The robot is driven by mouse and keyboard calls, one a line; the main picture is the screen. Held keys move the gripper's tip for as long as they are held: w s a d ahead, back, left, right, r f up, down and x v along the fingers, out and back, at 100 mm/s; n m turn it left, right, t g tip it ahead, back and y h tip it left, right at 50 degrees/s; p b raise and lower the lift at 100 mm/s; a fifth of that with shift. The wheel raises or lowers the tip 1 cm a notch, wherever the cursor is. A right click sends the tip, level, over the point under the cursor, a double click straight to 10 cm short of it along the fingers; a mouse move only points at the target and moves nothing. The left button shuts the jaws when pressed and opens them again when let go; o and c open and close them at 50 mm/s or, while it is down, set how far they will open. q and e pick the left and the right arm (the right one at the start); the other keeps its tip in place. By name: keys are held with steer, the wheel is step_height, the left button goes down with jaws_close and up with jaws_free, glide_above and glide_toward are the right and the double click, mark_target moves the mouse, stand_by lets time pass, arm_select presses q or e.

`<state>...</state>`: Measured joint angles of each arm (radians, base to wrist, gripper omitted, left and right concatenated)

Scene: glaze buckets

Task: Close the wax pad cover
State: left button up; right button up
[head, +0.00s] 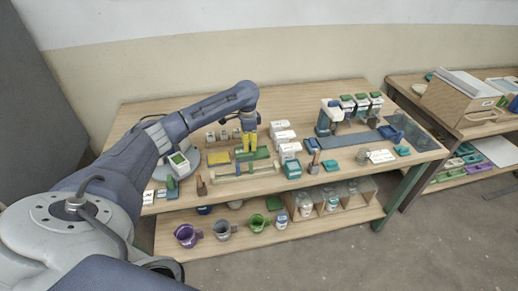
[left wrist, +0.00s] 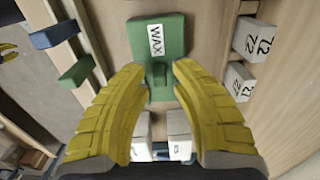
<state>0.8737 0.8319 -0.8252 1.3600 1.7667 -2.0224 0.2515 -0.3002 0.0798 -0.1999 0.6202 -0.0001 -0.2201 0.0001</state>
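The wax pad is a green block with a white "WAX" label (left wrist: 157,40), seen from above in the left wrist view. A narrower green part (left wrist: 158,76) extends from it between my fingertips. In the head view, green (head: 262,153) shows beside and below the fingers. My left gripper (head: 249,144) points down over it with yellow fingers. In the left wrist view the gripper (left wrist: 156,67) is open, its tips on either side of the narrow part; contact cannot be told. I cannot make out a separate cover or how far it stands open.
White labelled boxes (head: 281,134) stand to the right of the gripper. A yellow pad (head: 219,158) lies to its left, and a wooden rail (head: 245,172) in front. A scale with a green screen (head: 179,162) is near my arm. Mugs and jars fill the lower shelf.

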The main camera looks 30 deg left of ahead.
arm_select(q)
steer(key=shift+r, duration=2.85)
